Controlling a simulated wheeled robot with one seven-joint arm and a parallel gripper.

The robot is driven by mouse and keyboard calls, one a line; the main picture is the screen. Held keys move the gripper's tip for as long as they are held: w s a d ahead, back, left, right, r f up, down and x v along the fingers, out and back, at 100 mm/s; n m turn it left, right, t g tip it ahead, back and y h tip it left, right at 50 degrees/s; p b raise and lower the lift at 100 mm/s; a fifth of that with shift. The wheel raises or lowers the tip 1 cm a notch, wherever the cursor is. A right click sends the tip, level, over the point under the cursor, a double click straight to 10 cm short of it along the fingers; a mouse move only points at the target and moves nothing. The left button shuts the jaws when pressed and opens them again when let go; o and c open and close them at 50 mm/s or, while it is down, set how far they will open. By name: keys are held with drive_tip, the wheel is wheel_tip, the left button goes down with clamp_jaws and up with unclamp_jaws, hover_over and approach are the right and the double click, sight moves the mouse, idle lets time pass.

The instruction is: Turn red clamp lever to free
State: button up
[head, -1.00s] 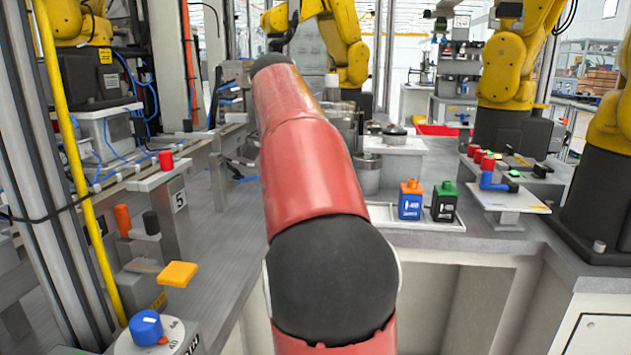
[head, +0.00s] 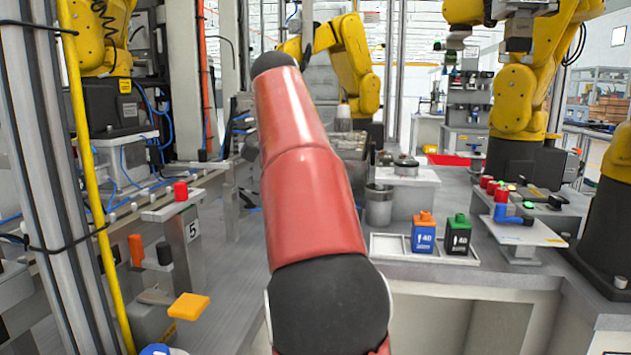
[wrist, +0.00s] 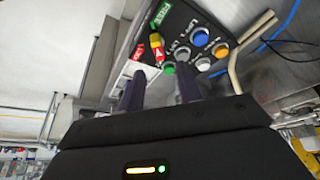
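The red clamp lever (wrist: 158,51), red with a yellow end, is on a dark panel (wrist: 196,17) in the wrist view. It lies between a green FREE label (wrist: 160,16) and a red label (wrist: 137,54) whose word is hard to read. My gripper (wrist: 158,78) is open, with its two dark fingers apart and nothing seen between them. The lever is just beyond the fingertips in the picture; I see no contact. In the head view my red arm reaches away and the gripper is hidden; I cannot make out the lever there.
Blue, orange, white and green buttons (wrist: 201,37) sit beside the lever on the panel. A bent pale pipe (wrist: 240,50) runs close by. In the head view, a blue bottle (head: 424,235) and a green-capped bottle (head: 458,236) stand in a tray right of my arm.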

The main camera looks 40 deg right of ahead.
drive_tip(key=shift+v, duration=1)
